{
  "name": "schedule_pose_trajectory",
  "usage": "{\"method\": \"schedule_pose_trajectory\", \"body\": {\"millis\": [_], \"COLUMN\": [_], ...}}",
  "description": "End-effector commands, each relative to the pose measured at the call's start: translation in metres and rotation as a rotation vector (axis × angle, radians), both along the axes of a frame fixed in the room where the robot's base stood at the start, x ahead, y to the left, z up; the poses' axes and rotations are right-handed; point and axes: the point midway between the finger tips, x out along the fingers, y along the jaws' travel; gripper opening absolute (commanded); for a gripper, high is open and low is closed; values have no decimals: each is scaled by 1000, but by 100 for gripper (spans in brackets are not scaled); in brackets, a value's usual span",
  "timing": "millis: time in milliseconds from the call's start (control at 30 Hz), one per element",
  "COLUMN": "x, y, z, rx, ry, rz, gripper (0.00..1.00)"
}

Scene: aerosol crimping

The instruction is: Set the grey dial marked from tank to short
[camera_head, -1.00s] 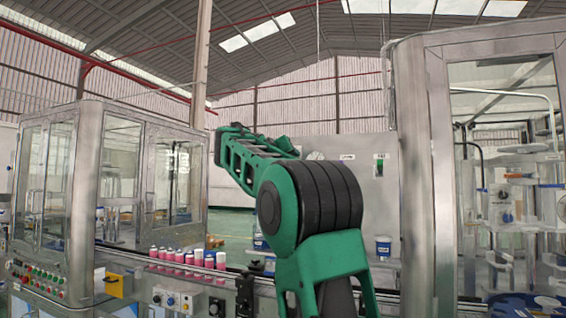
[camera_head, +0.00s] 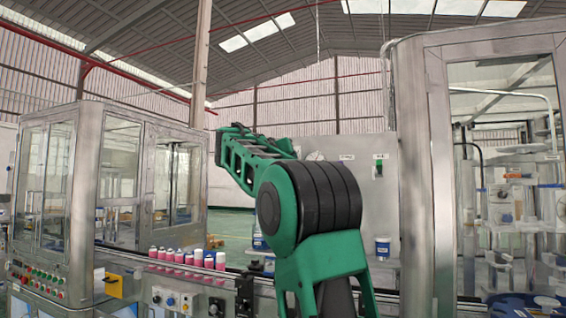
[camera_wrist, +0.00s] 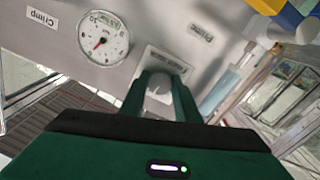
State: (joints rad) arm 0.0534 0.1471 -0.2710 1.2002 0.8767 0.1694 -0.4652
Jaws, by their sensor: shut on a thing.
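The grey dial (camera_wrist: 159,88) sits on a light plate (camera_wrist: 165,62) with a dark line of lettering, too blurred to read, on a grey panel in the wrist view. My gripper (camera_wrist: 160,77) is shut on the dial, with one green finger on each side of it. The fingers hide part of the dial's sides, and I cannot tell which mark it points at. In the head view my arm hides the gripper and the dial.
A round gauge (camera_wrist: 103,38) with a red needle is left of the dial, near a "Crimp" label (camera_wrist: 44,19). Another small label (camera_wrist: 201,32) is to the right. In the head view, pink cans (camera_head: 180,257) stand in a row by the left glazed machine (camera_head: 105,190).

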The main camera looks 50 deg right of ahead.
Motion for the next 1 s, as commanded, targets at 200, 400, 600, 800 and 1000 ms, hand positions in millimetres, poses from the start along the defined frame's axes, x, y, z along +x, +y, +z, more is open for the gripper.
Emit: {"method": "schedule_pose_trajectory", "body": {"millis": [200, 400, 600, 800, 1000], "x": [6, 7, 8, 9, 10], "y": [4, 5, 6, 7, 7], "z": [-5, -6, -6, -7, -7], "rx": [74, 140, 198, 240, 263], "ry": [-149, -307, -445, -543, -598], "rz": [9, 10, 10, 12, 14], "gripper": [7, 7, 7, 7, 7]}}
